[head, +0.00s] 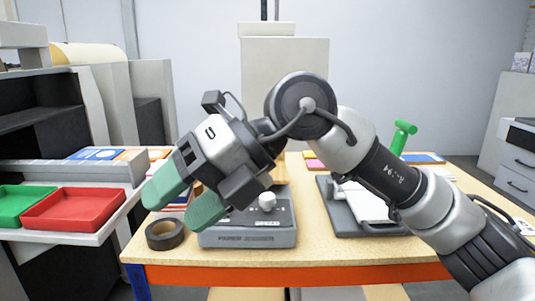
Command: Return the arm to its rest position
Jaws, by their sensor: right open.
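My right arm comes in from the lower right and bends over the middle of the table (310,248). My right gripper (184,200) has two green-padded fingers pointing down and left, spread apart with nothing between them. It hangs in front of the grey device with a knob (250,233), hiding part of it. My left gripper is not in view.
A roll of dark tape (165,234) lies at the table's left end. A grey press with a green handle (402,136) stands on the right, partly behind my arm. Red (75,207) and green (18,206) trays sit at the left.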

